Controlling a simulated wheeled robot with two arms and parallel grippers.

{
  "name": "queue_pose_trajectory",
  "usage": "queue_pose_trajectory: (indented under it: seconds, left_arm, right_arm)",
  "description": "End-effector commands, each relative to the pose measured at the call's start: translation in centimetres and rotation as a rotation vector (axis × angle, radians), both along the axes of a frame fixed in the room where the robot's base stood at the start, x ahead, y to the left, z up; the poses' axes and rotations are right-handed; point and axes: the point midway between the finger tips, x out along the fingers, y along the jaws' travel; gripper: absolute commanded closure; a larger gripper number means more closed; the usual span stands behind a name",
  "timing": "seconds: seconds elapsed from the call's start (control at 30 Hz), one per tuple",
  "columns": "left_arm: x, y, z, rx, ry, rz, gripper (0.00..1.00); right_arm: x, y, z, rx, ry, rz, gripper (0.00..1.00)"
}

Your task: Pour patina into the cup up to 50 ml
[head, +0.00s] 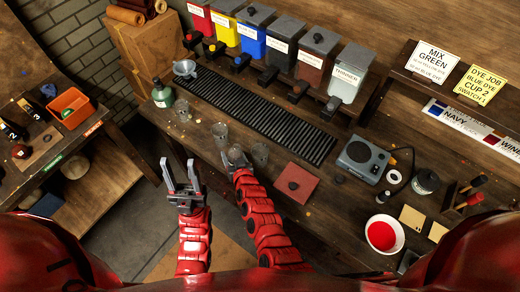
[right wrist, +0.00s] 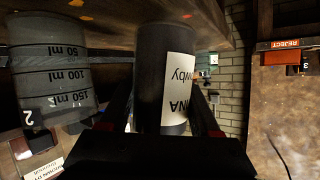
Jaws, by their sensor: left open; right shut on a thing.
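My right gripper (head: 237,160) is shut on a dark bottle (right wrist: 150,75) close to the table. The bottle's white label is partly cut off and shows letters ending in "INA", upside down like the rest of the right wrist view. Beside the bottle, apart from it, a clear cup (right wrist: 52,75) has marks for 50, 100 and 150 ml and a "2"; I see no clear liquid level in it. In the head view clear cups stand near the gripper, one behind left (head: 220,133) and one to the right (head: 260,153). My left gripper (head: 181,172) is open and empty at the table's front edge.
A row of coloured dispensers (head: 282,50) stands behind a black grate (head: 265,118). A green bottle (head: 162,95) and a funnel (head: 185,68) are back left. A red mat (head: 296,184), a grey device (head: 361,158) and a red-filled bowl (head: 382,234) are right.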

Motion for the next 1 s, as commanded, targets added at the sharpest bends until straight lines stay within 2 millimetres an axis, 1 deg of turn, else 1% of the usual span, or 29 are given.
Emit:
queue_pose_trajectory:
  seconds: [0.03, 0.1, 0.2, 0.23, 0.3, 0.57, 0.67, 0.73, 0.97, 1.0]
  left_arm:
    - [0.0, 0.0, 0.1, 0.000, 0.000, 0.000, 0.50]
    - [0.0, 0.0, -0.1, 0.000, 0.000, 0.000, 0.50]
    - [0.0, 0.0, -0.2, 0.000, 0.000, 0.000, 0.50]
    - [0.0, 0.0, -1.1, 0.000, 0.000, 0.000, 0.50]
    - [0.0, 0.0, -2.0, 0.000, 0.000, 0.000, 0.50]
    - [0.0, 0.0, -5.1, 0.000, 0.000, 0.000, 0.50]
    - [0.0, 0.0, -5.8, 0.000, 0.000, 0.000, 0.50]
    - [0.0, 0.0, -5.8, 0.000, 0.000, 0.000, 0.50]
    - [0.0, 0.0, -6.6, 0.000, 0.000, 0.000, 0.50]
    - [0.0, 0.0, -6.9, 0.000, 0.000, 0.000, 0.50]
  right_arm:
    - [0.1, 0.2, 0.4, 0.021, 0.002, 0.006, 1.00]
    - [0.0, 0.1, 0.1, 0.052, 0.019, 0.004, 1.00]
    - [0.0, 0.1, 0.2, 0.098, 0.037, 0.006, 1.00]
    - [0.0, 0.0, -0.3, 0.113, 0.042, 0.000, 1.00]
    - [0.2, -0.1, -0.4, 0.141, 0.050, -0.003, 1.00]
    - [0.1, -0.4, -0.4, 0.270, 0.103, -0.002, 1.00]
    - [0.2, -0.4, -0.1, 0.318, 0.121, 0.000, 1.00]
    - [0.3, -0.6, 0.6, 0.350, 0.131, -0.003, 1.00]
    - [0.4, -0.8, 1.7, 0.457, 0.173, -0.002, 1.00]
    - [0.4, -0.7, 1.5, 0.475, 0.182, -0.001, 1.00]
